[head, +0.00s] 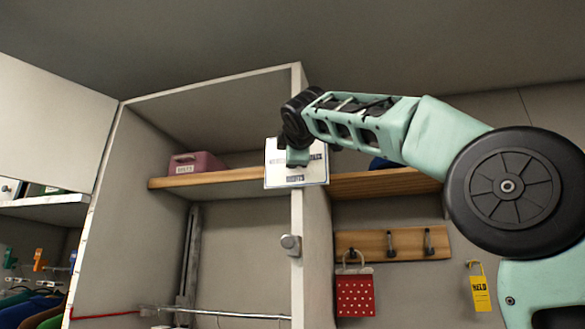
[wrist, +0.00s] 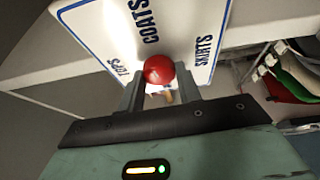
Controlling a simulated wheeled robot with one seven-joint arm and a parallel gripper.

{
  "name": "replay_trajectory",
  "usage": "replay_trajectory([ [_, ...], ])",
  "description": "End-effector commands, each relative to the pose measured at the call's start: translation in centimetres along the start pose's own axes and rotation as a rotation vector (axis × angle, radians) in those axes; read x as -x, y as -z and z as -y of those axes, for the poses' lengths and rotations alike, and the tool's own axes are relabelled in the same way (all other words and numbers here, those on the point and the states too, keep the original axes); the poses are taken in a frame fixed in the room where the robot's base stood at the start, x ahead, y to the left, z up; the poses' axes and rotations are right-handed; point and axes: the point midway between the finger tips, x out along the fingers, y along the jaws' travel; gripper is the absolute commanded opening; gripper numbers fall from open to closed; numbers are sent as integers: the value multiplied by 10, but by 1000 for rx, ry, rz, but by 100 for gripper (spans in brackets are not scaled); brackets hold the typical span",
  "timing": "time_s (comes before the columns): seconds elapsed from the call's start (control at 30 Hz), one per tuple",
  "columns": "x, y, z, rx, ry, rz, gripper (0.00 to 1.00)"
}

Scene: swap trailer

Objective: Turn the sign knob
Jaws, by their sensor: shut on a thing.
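The white sign (head: 283,179) is fixed at the front edge of a tall partition, in front of a wooden shelf. In the wrist view the sign (wrist: 112,35) carries blue lettering, with COATS, SKIRTS and a partly readable word. A round red sign knob (wrist: 158,69) sits on its face. My gripper (wrist: 160,84) has its two fingers on either side of the knob and is shut on it. In the head view my gripper (head: 298,157) covers part of the sign and hides the knob. A pointer is partly hidden behind the knob.
A pink box (head: 195,163) stands on the wooden shelf (head: 218,178) at left. To the right, a hook rail (head: 393,244) and a red dotted bag (head: 355,295) hang below the shelf. A yellow HELD tag (head: 479,291) hangs near my arm. Clothes show at lower left.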

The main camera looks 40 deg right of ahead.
Motion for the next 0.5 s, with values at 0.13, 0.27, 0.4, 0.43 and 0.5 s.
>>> replay_trajectory([
  [0.13,0,-1,3,-67,-30,6,11],
  [0.27,0,-1,2,-106,-45,8,11],
  [0.4,0,-1,1,-128,-55,10,11],
  [0.43,0,-1,1,-131,-56,10,11],
  [0.5,0,-1,1,-136,-57,10,11],
])
